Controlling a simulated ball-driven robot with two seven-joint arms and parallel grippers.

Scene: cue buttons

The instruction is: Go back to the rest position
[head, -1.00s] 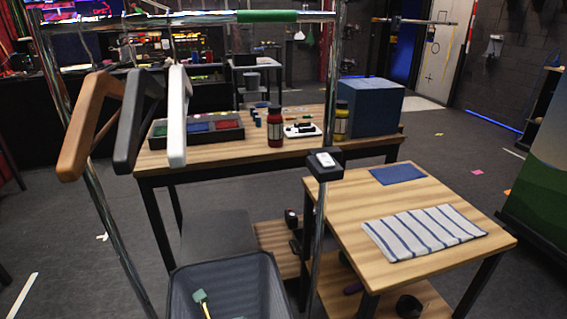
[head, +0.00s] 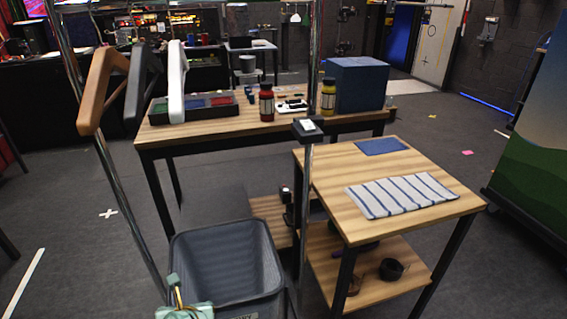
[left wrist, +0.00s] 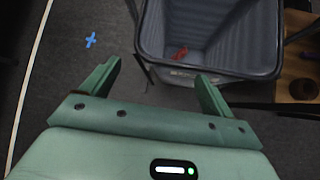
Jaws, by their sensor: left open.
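My left gripper (left wrist: 158,76) is open in the left wrist view, its two green fingers apart with nothing between them. Part of it (head: 174,281) shows at the bottom of the head view, at the left front edge of the dark grey bin (head: 273,250). In the left wrist view the bin (left wrist: 262,68) lies beyond the fingertips, with a small red thing (left wrist: 180,53) inside. I cannot tell whether the gripper touches the bin. My right gripper is not in view.
A post with a black box (head: 308,128) stands by a small table (head: 325,165) holding a striped cloth (head: 402,194). A longer table (head: 215,134) holds bottles, a tray and a blue box (head: 355,85). Hangers (head: 101,88) hang at left.

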